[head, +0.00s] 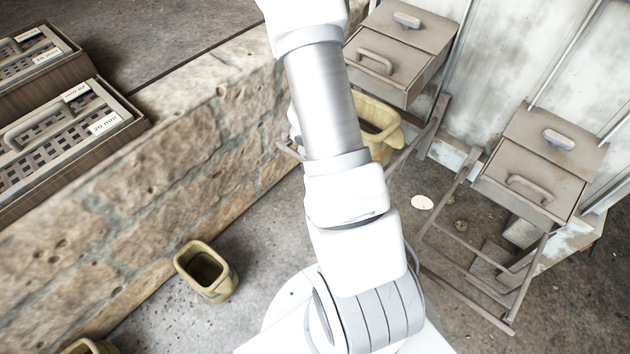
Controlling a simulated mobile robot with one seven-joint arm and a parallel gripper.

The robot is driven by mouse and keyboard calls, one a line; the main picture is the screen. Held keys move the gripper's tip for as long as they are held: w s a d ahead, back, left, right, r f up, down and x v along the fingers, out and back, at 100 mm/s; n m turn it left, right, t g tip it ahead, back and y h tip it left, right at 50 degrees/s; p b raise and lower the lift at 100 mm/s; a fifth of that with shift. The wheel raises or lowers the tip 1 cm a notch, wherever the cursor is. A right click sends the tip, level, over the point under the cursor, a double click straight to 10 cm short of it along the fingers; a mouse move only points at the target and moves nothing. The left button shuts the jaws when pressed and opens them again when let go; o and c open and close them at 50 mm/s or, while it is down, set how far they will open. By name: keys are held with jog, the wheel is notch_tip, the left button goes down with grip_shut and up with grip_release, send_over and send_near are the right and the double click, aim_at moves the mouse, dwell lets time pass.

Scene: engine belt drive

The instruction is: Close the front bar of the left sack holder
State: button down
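The left sack holder (398,55) is a brown-grey box with two handles, standing against the pale wall at the top centre. Its side frame (428,132) slopes down and outward towards my arm. My arm crosses the middle of the picture, and my gripper cannot be made out.
A similar right sack holder (535,165) has its frame (470,245) swung out low over the floor. A yellow bucket (378,115) stands under the left holder. Another bucket (207,270) stands by the stone wall (160,180). Crates (70,135) sit on the ledge.

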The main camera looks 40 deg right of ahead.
jog(key=shift+d, duration=0.4)
jog(key=shift+a, duration=0.1)
dwell(0.3)
